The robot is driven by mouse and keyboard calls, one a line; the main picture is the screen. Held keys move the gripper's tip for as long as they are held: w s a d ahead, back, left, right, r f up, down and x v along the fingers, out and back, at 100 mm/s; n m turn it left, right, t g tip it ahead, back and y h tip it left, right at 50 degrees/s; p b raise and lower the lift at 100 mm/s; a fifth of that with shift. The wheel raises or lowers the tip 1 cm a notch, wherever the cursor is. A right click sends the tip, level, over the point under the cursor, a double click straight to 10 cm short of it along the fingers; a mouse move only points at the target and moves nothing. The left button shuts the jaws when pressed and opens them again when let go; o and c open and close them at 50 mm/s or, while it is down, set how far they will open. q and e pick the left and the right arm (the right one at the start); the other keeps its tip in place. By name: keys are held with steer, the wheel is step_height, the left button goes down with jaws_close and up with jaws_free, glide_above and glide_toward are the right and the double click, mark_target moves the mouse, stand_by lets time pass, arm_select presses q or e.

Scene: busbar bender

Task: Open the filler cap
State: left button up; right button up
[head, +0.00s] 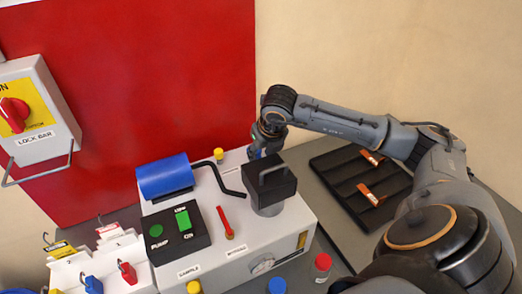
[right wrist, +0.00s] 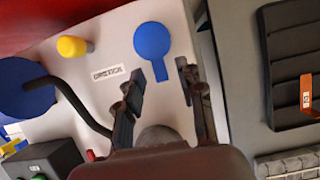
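A flat round blue cap with a tab (right wrist: 152,42) lies on the white machine top in the right wrist view. It appears to be the filler cap, beside a small label too small to read. In the head view it is mostly hidden behind my right arm and the black block. My right gripper (right wrist: 173,70) is open, its two fingers apart near the cap's tab, with nothing visible between them. In the head view the gripper (head: 265,148) is at the machine's back edge, partly hidden. My left gripper is not in view.
The white machine (head: 300,215) carries a blue cylinder (head: 165,176) with a bent black rod, a yellow knob (head: 219,154), a black block (head: 270,178) and a button panel (head: 175,235). A black tray (head: 335,165) with orange-brown pieces lies to the right. A red wall panel (head: 140,80) stands behind.

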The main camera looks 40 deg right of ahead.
steer(key=shift+f, duration=0.1)
jaws_close()
stand_by(0.3)
steer(key=shift+w+r+g+p, duration=0.3)
steer(key=shift+r+g+p, duration=0.1)
steer(key=shift+r+p, duration=0.3)
steer(key=shift+w+d+r+g+y+p, duration=0.1)
steer(key=shift+w+r+g+y+p, duration=0.15)
steer(key=shift+g+p, duration=0.35)
steer(key=shift+w+r+g+y+p, duration=0.2)
steer(key=shift+r+g+p, duration=0.15)
steer(key=shift+g+p, duration=0.2)
steer(key=shift+w+d+r+g+p, duration=0.15)
steer(key=shift+w+g+p, duration=0.15)
steer(key=shift+g, duration=0.2)
steer(key=shift+w+r+g+p, duration=0.15)
steer(key=shift+g+p, duration=0.15)
steer(key=shift+g, duration=0.15)
steer(key=shift+w+d+r+g+y+p, duration=0.1)
steer(key=shift+w+r+g+y+p, duration=0.2)
steer(key=shift+g, duration=0.5)
steer(key=shift+w+f, duration=0.1)
steer(key=shift+w, duration=0.05)
